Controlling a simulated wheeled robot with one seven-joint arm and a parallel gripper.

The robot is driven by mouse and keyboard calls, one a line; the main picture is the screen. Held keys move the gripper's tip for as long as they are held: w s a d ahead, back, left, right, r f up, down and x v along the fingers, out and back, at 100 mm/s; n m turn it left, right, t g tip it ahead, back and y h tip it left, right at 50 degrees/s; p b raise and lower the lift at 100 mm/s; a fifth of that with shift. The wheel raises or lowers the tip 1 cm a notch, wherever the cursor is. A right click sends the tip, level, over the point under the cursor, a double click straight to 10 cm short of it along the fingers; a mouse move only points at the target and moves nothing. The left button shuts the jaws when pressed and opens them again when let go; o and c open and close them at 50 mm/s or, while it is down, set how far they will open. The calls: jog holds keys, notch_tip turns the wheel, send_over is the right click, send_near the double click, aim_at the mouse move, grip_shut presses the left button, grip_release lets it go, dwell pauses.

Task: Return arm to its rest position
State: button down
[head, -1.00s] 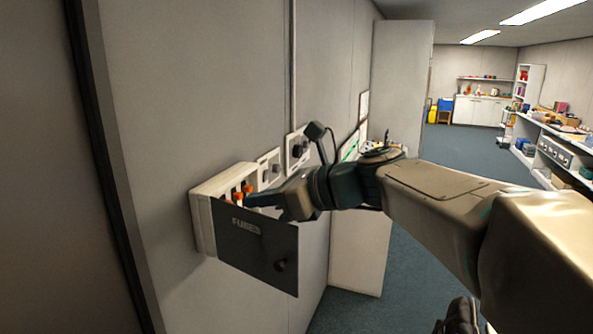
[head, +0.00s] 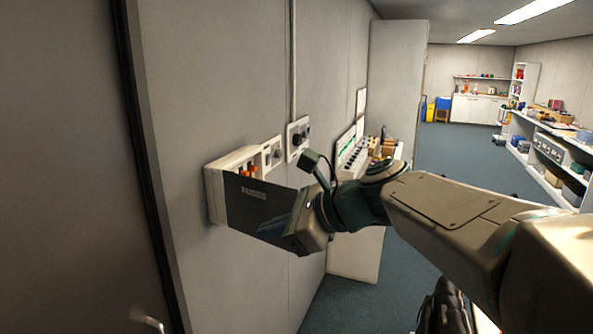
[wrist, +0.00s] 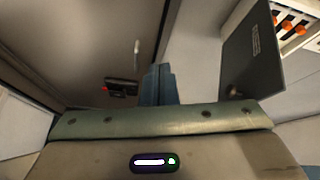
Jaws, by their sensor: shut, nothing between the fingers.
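My arm reaches across the head view from the right, bent at the elbow, with its wrist at the dark door of the fuse box. My gripper (wrist: 158,74) points forward in the wrist view, its blue-grey fingers together and empty. In the head view its fingers overlap the dark fuse box door (head: 250,208); whether they touch it I cannot tell. The door stands open, swung out from the white fuse box (head: 214,192) on the wall. Orange fuses (wrist: 290,24) show inside the box in the wrist view, to the right of the fingers.
Wall switches (head: 298,138) sit beyond the fuse box. A tall grey panel (head: 397,90) and a cluttered counter stand behind my wrist. Shelving (head: 548,150) lines the right wall. The blue floor (head: 450,175) between is clear. A door handle (head: 150,323) is at lower left.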

jog(key=s+d+f+n+h+b, duration=0.2)
jog(key=s+d+f+n, duration=0.3)
jog(key=f, duration=0.4)
jog(key=s+d+f+n+g+h+b, duration=0.1)
jog(key=s+d+f+n+h+b, duration=0.2)
jog(key=s+d+f+n+h, duration=0.2)
jog(key=s+d+f+n+h+b, duration=0.3)
jog(key=d+f+n, duration=0.6)
jog(key=f, duration=0.4)
jog(key=shift+s+f+n+g+h, duration=0.3)
jog(key=shift+s+h, duration=0.3)
jog(key=shift+s, duration=0.45)
